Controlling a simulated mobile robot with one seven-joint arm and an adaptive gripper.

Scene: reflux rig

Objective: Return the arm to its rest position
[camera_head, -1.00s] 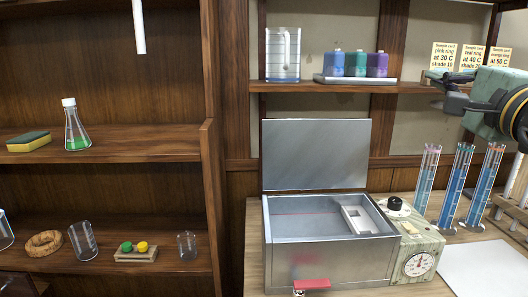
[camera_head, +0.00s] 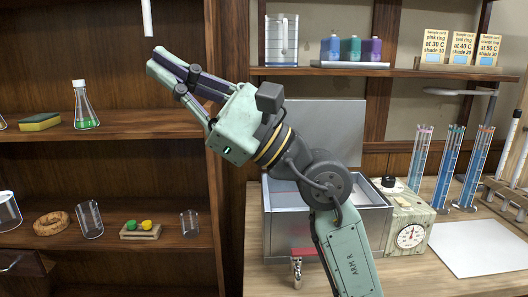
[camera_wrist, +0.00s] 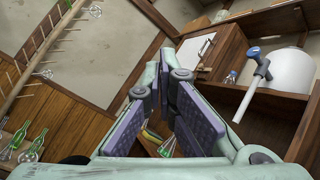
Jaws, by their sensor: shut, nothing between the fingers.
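My gripper (camera_head: 165,63) is raised in the middle of the head view, with its fingers pointing up and to the left. It is in front of the dark wooden shelf unit, and the fingers hold nothing. In the wrist view its two purple-padded fingers (camera_wrist: 165,85) come together at the far end. My arm rises from the lower middle and hides part of the open metal bath (camera_head: 372,222) and its raised lid (camera_head: 335,120).
A flask with green liquid (camera_head: 85,108) and a sponge (camera_head: 40,122) stand on the left shelf. Blue tube columns (camera_head: 445,170) and a rack (camera_head: 505,195) stand at right. A white sheet (camera_head: 480,247) lies on the bench. Sample cards (camera_head: 462,47) stand on the upper shelf.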

